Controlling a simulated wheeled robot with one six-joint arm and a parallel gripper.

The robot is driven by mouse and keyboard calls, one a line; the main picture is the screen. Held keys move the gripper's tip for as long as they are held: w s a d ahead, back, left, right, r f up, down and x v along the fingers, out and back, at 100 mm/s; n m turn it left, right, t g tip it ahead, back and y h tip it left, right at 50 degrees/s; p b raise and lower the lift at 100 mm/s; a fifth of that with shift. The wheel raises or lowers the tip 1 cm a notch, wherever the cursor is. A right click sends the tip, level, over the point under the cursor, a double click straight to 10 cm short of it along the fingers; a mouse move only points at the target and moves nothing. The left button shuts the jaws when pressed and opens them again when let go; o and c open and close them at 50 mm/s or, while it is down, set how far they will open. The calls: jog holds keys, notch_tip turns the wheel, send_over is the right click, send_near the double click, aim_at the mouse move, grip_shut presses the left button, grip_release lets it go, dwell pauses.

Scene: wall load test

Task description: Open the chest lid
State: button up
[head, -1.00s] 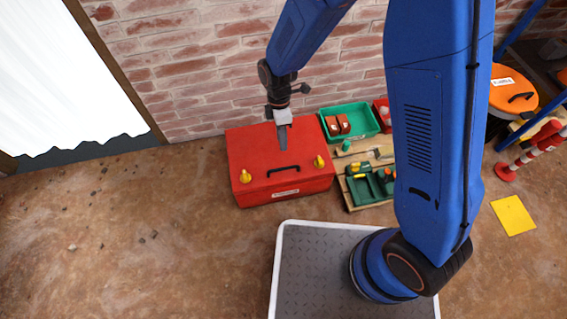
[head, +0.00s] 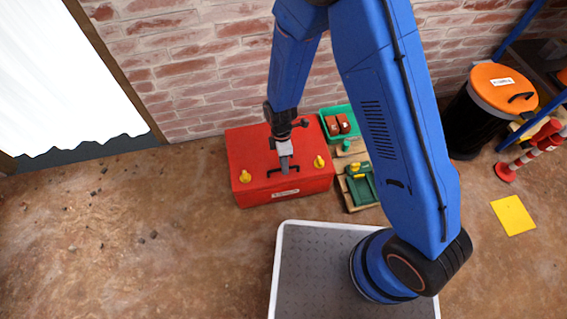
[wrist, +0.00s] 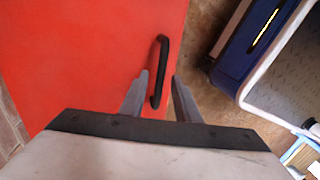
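The red chest (head: 250,160) stands on the floor against the brick wall, its lid shut. A black handle (head: 272,172) runs along the lid near its front edge, with a yellow latch on each side, left (head: 245,176) and right (head: 319,162). My gripper (head: 285,170) points down over the handle and hides its middle in the head view. In the wrist view the handle (wrist: 160,72) shows between the two spread fingers of my gripper (wrist: 155,95). The fingers are apart and not closed on it. I cannot tell whether they touch it.
To the chest's right are a green bin (head: 351,128) with red items and a wooden pallet (head: 356,201) with a green tray. An orange-lidded drum (head: 501,88), red-white post (head: 540,145) and yellow sheet (head: 513,215) are further right.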

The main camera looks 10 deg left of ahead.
grip_shut()
